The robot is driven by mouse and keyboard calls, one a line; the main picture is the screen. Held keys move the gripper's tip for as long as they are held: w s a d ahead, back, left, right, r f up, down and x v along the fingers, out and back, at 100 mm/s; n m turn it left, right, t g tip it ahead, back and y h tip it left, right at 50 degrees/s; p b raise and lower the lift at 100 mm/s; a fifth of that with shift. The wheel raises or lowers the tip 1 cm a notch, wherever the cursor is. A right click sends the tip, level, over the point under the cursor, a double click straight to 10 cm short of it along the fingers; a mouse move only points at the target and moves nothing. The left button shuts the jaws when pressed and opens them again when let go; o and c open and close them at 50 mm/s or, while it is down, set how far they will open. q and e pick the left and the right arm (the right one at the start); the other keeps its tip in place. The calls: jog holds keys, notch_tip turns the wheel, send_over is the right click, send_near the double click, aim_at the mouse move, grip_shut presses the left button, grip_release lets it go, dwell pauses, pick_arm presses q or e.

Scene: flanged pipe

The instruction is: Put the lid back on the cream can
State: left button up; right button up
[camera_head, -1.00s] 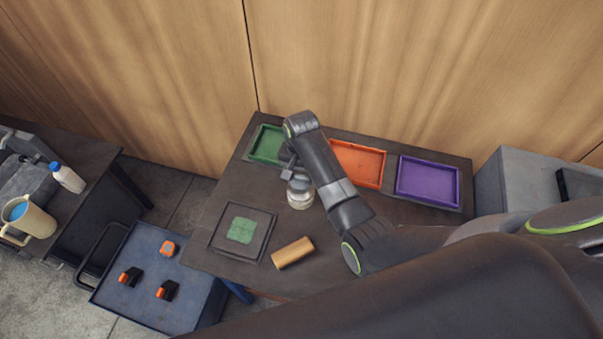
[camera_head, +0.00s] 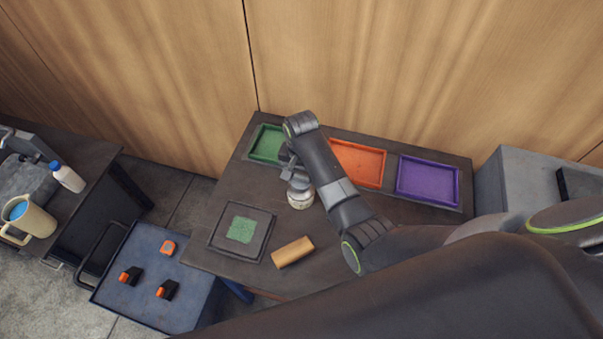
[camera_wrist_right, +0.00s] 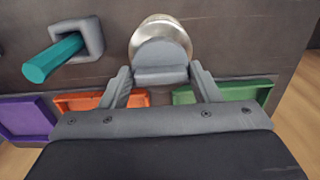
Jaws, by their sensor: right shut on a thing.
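The cream can (camera_head: 300,200) stands upright on the dark table, and its upper part is partly hidden by my right gripper. My right gripper (camera_head: 291,172) is over the can, just in front of the green tray. In the right wrist view, my right gripper (camera_wrist_right: 160,72) is shut on the grey handle (camera_wrist_right: 160,56) of the round silvery lid (camera_wrist_right: 150,25). The lid is at the can's top; whether it touches the rim I cannot tell. My left gripper is not in view.
Green (camera_head: 267,144), orange (camera_head: 358,163) and purple (camera_head: 428,180) trays line the table's back. A teal rod in a grey bracket (camera_wrist_right: 57,57) stands beside the can.

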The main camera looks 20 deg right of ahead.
dwell(0.4)
jog(key=o, duration=1.4)
jog(key=shift+o, duration=0.2)
jog(key=shift+r, duration=3.5)
jog(key=shift+c, duration=0.3)
grip_shut()
jog(key=shift+f, duration=0.15)
